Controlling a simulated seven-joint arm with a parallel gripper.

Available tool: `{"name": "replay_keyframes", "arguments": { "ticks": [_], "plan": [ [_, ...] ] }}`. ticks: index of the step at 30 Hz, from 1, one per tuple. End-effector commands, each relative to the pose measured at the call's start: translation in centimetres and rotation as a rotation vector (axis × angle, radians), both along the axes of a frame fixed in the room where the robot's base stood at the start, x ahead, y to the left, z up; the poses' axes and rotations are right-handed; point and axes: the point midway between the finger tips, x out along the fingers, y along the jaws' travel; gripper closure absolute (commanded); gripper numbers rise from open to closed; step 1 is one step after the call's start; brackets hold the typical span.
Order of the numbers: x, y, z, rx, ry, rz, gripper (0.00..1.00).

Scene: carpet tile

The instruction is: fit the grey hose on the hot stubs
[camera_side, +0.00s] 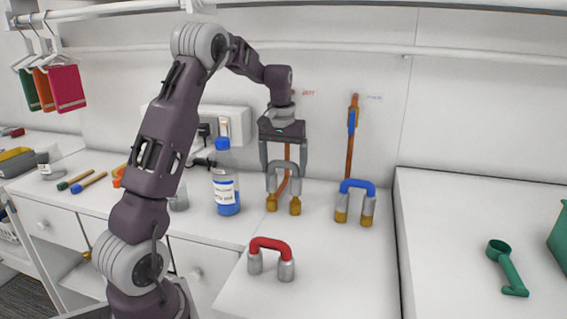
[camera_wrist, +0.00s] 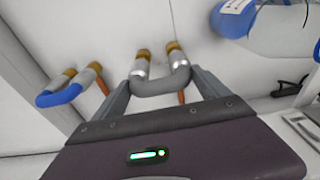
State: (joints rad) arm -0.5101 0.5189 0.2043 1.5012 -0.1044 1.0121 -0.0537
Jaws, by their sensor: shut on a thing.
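The grey hose (camera_side: 285,168) is a U-shaped bend with silver ends, held upright with its ends down. My gripper (camera_side: 284,158) is shut on it, one finger on each side of the bend; the wrist view shows the grey bend (camera_wrist: 162,84) between the fingers (camera_wrist: 162,86). The brass hot stubs (camera_side: 283,205) stand on the counter directly below, under the red label (camera_side: 308,93). In the wrist view, the hose's silver ends line up with the brass stubs (camera_wrist: 174,46) and appear to meet them. I cannot tell how far the ends are seated.
A blue hose (camera_side: 357,185) sits on the neighbouring brass stubs, under a copper pipe with a blue handle (camera_side: 352,122). A red hose (camera_side: 270,244) stands on the front counter. A blue-capped bottle (camera_side: 226,180) stands close left of my gripper. The front counter's right part is clear.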

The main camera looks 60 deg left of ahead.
Motion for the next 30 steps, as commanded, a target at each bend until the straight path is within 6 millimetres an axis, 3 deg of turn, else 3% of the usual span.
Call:
{"name": "replay_keyframes", "arguments": {
  "ticks": [30],
  "plan": [
    [0.0, 0.0, -2.5, 0.0, 0.0, 0.0, 0.59]
  ]
}}
